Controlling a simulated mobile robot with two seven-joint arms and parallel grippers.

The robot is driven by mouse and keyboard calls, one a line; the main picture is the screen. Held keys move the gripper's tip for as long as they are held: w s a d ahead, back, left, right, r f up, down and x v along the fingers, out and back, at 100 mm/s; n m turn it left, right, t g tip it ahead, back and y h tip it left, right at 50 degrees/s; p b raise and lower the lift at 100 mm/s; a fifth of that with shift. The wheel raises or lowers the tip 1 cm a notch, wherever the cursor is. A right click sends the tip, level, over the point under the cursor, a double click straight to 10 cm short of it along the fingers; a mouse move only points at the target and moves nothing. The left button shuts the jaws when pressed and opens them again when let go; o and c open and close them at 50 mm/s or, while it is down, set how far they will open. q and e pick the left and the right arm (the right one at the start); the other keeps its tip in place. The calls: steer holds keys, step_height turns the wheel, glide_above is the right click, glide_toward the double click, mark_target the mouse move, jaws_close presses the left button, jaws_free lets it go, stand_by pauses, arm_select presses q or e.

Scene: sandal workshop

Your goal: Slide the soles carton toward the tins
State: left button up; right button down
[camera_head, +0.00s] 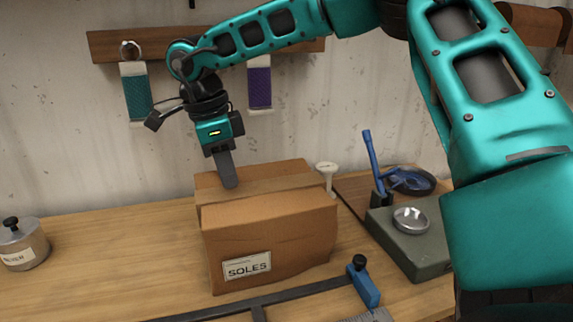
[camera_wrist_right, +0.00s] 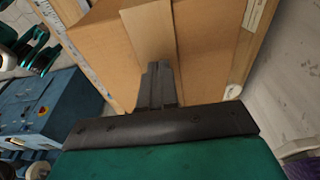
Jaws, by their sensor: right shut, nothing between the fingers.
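The soles carton (camera_head: 270,240) is a brown cardboard box with a SOLES label, standing upright on the wooden bench. Its taped top also shows in the right wrist view (camera_wrist_right: 105,45). My right gripper (camera_head: 229,184) is shut and empty, pointing down with its fingertips at the carton's top, left of its middle. In the wrist view the shut fingers (camera_wrist_right: 158,70) overlap the tape strip; I cannot tell if they touch. One grey metal tin (camera_head: 24,248) with a black knob stands at the far left, apart from the carton. My left gripper is not in view.
The bench (camera_head: 110,255) is clear between tin and carton. A dark bar with a blue stop (camera_head: 362,283) lies in front. A grey-green scale-like block (camera_head: 405,245) and a white mushroom-shaped tool (camera_head: 327,175) are right and behind.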

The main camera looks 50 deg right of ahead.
mark_target(292, 183)
steer(key=s+d, duration=0.1)
steer(key=d, duration=0.2)
steer(key=s+d+p, duration=0.1)
steer(key=s+d, duration=0.1)
steer(key=d, duration=0.1)
steer(key=s+d, duration=0.2)
steer(key=d, duration=0.1)
steer(key=shift+s+d+r+p, duration=0.1)
steer(key=shift+s+d+p, duration=0.15)
steer(key=shift+d+p, duration=0.05)
steer(key=shift+d+f+b, duration=0.15)
steer(key=shift+f+b, duration=0.15)
steer(key=shift+f, duration=0.55)
steer(key=shift+s, duration=0.1)
steer(key=shift+f, duration=0.1)
